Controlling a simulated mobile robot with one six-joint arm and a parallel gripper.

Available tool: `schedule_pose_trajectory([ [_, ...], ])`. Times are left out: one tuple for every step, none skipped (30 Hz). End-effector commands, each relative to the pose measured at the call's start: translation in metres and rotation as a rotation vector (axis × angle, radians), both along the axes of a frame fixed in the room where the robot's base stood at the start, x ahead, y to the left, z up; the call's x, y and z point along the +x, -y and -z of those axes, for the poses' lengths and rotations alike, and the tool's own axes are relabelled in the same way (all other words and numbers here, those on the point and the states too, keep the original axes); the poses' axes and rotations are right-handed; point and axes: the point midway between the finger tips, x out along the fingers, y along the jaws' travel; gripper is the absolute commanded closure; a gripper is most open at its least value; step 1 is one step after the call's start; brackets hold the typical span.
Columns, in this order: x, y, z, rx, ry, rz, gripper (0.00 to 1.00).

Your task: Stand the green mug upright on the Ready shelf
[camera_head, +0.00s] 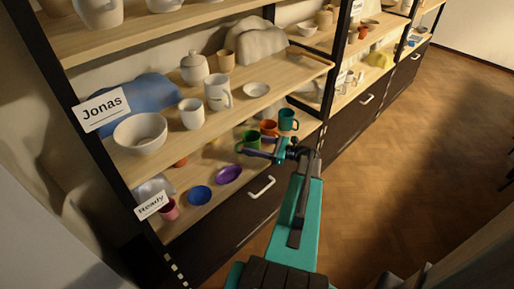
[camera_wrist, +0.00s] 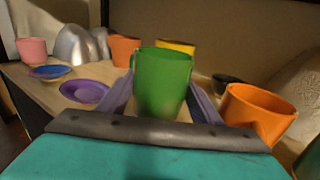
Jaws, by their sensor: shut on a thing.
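The green mug (camera_head: 249,140) is at the Ready shelf (camera_head: 212,206), the lower shelf with the "Ready" sign (camera_head: 150,205). My gripper (camera_head: 265,149) reaches in over the shelf's front edge and is shut on the mug. In the wrist view the green mug (camera_wrist: 162,84) stands between my two fingers (camera_wrist: 160,100), looks upright, and has its open rim up. Its base is hidden behind the gripper body, so I cannot tell whether it touches the shelf.
An orange mug (camera_wrist: 258,112) is close on the right in the wrist view. A teal mug (camera_head: 287,118) stands beyond it. A purple plate (camera_head: 229,174), a blue plate (camera_head: 199,195) and a pink cup (camera_head: 169,210) lie left. The upper shelf (camera_head: 160,150) overhangs.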

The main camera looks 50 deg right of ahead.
Motion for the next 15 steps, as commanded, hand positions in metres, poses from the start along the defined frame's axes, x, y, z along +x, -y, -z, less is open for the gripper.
schedule_pose_trajectory([
  [0.005,0.001,0.000,-0.001,0.001,-0.001,0.61],
  [0.007,0.001,0.000,-0.001,0.001,0.000,0.61],
  [0.010,0.001,0.000,-0.001,0.001,0.000,0.61],
  [0.012,0.002,0.000,0.000,0.002,0.000,0.61],
  [0.015,0.002,0.000,0.000,0.002,0.000,0.61],
  [0.018,0.002,0.000,0.000,0.002,0.000,0.61],
  [0.020,0.002,0.000,0.000,0.002,-0.001,0.61],
  [0.023,0.002,0.000,0.000,0.002,-0.001,0.61],
  [0.023,0.002,0.003,0.001,0.002,0.000,0.61],
  [0.022,0.002,0.006,0.001,0.002,0.000,0.61],
  [0.022,0.002,0.008,0.002,0.001,0.001,0.61],
  [0.022,0.002,0.010,0.002,0.001,0.001,0.61],
  [0.022,0.002,0.012,0.001,0.002,0.001,0.61],
  [0.022,0.002,0.013,0.001,0.002,0.001,0.61],
  [0.022,0.002,0.015,0.001,0.002,0.001,0.61],
])
